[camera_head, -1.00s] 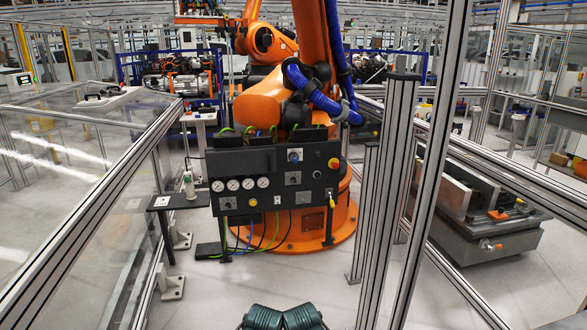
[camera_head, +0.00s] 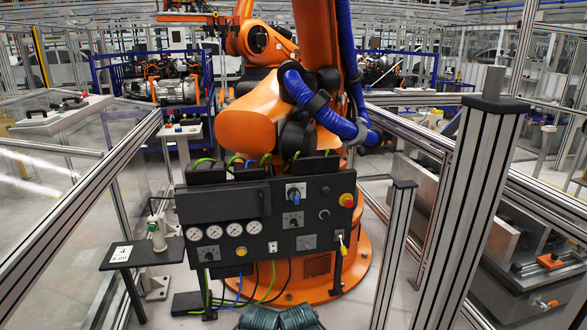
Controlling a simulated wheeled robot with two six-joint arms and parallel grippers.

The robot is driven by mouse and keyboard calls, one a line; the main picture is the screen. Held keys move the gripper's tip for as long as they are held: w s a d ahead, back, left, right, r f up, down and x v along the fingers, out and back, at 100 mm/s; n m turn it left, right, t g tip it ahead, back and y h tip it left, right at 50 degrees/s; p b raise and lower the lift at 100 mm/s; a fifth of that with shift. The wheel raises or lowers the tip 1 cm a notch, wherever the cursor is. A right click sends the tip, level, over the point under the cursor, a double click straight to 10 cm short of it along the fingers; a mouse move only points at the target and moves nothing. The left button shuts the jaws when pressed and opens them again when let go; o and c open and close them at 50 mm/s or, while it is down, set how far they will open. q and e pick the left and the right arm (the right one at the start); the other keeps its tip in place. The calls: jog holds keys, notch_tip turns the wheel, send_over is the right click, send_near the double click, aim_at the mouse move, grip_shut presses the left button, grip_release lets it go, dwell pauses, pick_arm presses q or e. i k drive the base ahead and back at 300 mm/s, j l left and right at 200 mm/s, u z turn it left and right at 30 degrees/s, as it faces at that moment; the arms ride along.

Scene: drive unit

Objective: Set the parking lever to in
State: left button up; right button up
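A black control panel (camera_head: 225,216) stands in front of the orange robot arm. A small lever with a white and yellow handle (camera_head: 341,244) is at its lower right; it may be the parking lever, but its label and setting are too small to read. A blue knob (camera_head: 295,195) sits higher on the panel, near a grey-plated selector (camera_head: 293,220). Neither of my grippers is in view. Only two dark green ribbed parts, seemingly mine, show at the bottom edge, well short of the panel.
A black side shelf (camera_head: 142,253) with a small upright device (camera_head: 157,234) juts out left of the panel. An aluminium post (camera_head: 465,200) and a shorter post (camera_head: 396,250) stand at the right. A clear-panelled fence (camera_head: 85,200) runs along the left. Cables hang below the panel.

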aim_at(344, 252)
jog(key=i, duration=1.75)
jog(key=i+u, duration=0.15)
jog(key=i, duration=0.25)
